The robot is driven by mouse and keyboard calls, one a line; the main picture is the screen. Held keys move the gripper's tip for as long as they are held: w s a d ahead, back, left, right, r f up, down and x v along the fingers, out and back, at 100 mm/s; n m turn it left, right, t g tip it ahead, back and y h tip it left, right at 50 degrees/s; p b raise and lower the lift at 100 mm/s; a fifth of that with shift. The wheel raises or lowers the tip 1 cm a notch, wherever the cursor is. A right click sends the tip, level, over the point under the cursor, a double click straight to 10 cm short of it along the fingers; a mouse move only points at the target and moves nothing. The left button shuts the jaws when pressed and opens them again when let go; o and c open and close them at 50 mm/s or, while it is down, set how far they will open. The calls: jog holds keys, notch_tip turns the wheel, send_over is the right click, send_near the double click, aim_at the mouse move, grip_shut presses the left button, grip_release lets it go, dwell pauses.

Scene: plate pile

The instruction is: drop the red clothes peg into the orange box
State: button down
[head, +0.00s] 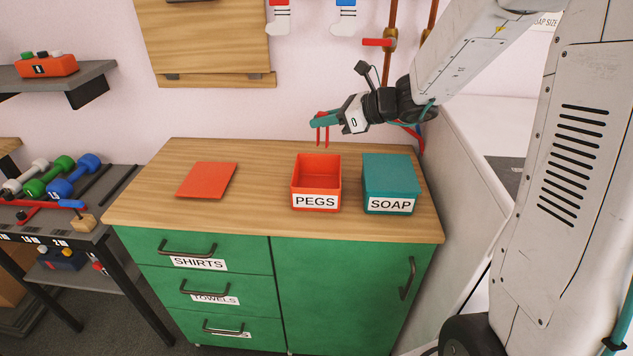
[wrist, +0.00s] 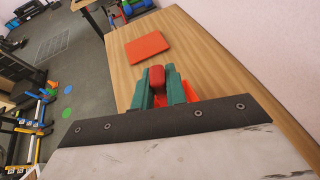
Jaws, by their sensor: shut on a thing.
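My gripper (head: 322,121) is shut on the red clothes peg (head: 323,139), which hangs down from its teal fingers. In the wrist view the peg (wrist: 157,77) shows as a red end between the two fingers (wrist: 160,84). The orange box (head: 316,184), labelled PEGS, stands open on the wooden counter. In the head view the peg is higher than the box's rim and apart from it. The inside of the box that I can see looks empty. In the wrist view only bits of the box show behind my fingers.
A teal box (head: 389,182) labelled SOAP stands just right of the orange box. A flat red-orange square (head: 207,180) lies on the left of the wooden counter (head: 258,190). A wall (head: 300,110) rises behind. The counter between the square and the orange box is clear.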

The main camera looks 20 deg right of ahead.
jog(key=shift+d+f, duration=0.1)
jog(key=shift+f, duration=2.05)
jog(key=c, duration=1.3)
grip_release()
jog(key=shift+c, duration=0.2)
send_near(328, 135)
jog(key=x, duration=0.3)
jog(key=shift+w+f, duration=0.1)
jog(key=shift+w, duration=0.05)
